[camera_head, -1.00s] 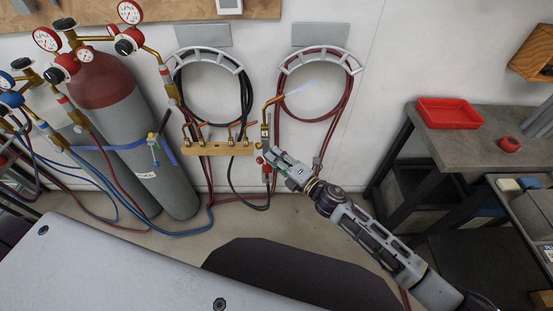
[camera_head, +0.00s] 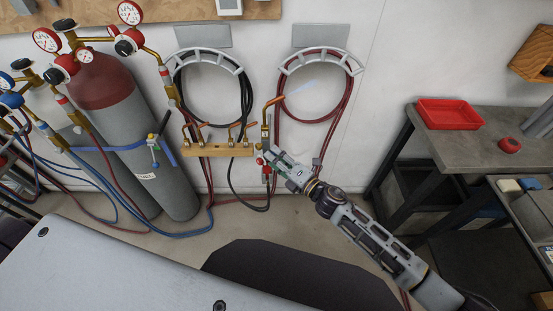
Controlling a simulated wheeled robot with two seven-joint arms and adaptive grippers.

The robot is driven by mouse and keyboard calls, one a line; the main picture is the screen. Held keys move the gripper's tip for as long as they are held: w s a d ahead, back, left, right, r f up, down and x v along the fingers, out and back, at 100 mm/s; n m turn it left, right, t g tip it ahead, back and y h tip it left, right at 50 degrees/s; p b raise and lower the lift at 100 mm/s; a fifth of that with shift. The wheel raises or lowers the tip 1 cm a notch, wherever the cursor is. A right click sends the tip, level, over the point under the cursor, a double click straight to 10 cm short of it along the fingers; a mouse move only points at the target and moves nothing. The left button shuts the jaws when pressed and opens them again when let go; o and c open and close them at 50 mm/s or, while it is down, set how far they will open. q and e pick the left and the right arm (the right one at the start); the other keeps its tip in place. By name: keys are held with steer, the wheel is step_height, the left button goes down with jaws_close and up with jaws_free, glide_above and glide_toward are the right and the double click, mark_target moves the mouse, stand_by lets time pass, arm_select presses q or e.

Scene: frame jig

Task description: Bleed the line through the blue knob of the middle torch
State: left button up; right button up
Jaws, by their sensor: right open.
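A torch (camera_head: 265,131) with a copper neck stands upright at the right end of a wooden wall bar (camera_head: 217,150). A pale bluish flame streak (camera_head: 303,86) shows up and right of its tip. Small red knobs (camera_head: 260,161) show low on this torch. More copper torch necks (camera_head: 235,131) rise from the bar to its left; I cannot tell which torch counts as the middle one. My right gripper (camera_head: 268,155) is open beside the lower body of the flaming torch; contact is unclear. No blue knob can be made out there; the gripper may hide it. My left gripper is not in view.
Black hoses (camera_head: 246,95) and red hoses (camera_head: 345,100) hang on wall hangers above and run down. Gas cylinders (camera_head: 130,120) with gauges stand at the left. A workbench (camera_head: 455,148) with a red tray (camera_head: 449,114) stands at the right. The floor between is partly clear.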

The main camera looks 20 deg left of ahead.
steer(key=v, duration=1.2)
stand_by(0.6)
steer(key=shift+w+m, duration=0.1)
steer(key=shift+m, duration=0.2)
stand_by(0.4)
